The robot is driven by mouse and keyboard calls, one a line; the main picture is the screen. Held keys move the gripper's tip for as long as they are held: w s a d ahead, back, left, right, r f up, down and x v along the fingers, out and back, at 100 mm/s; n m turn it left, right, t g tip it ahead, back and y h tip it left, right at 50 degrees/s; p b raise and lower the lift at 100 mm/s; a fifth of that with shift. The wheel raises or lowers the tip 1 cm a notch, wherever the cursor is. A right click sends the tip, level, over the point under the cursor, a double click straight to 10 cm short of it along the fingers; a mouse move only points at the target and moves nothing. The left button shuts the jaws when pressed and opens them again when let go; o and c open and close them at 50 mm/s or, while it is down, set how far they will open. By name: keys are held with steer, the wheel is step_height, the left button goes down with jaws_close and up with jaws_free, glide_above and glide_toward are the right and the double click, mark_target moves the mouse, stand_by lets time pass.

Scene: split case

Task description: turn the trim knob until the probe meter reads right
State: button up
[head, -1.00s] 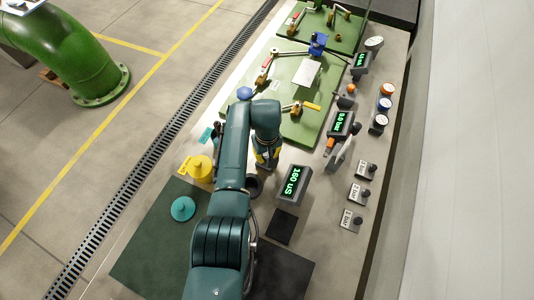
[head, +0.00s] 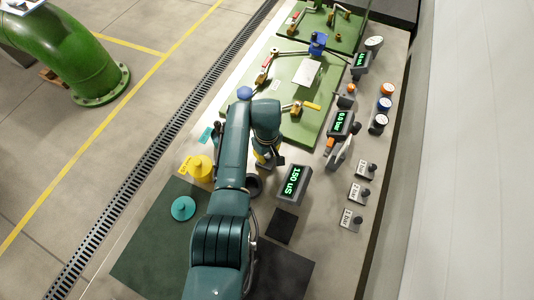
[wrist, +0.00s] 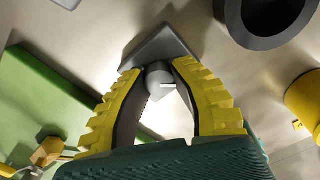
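The probe meter (head: 293,184) is a grey box on the bench, right of my arm in the head view. Its green digits seem to read 150 uS. The trim knob (wrist: 160,86) is a small grey knob with a white mark, on a dark grey square base (wrist: 172,45). My gripper (wrist: 157,74) has its yellow ribbed fingers on either side of the knob, with the tips closed against it. In the head view my gripper (head: 264,159) is partly hidden by my arm, and the knob cannot be made out there.
A dark round ring (wrist: 264,18) and a yellow part (wrist: 304,95) stand near the knob. Green panels with valves (head: 305,75) fill the far bench. Other meters and gauges (head: 385,104) line the right side. A yellow container (head: 200,170) and teal disc (head: 183,208) are left of my arm.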

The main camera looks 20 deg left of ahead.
steer(key=o, duration=0.5)
steer(key=shift+d+f, duration=0.1)
steer(key=shift+o, duration=0.2)
step_height(320, 180, up, 12)
stand_by(0.3)
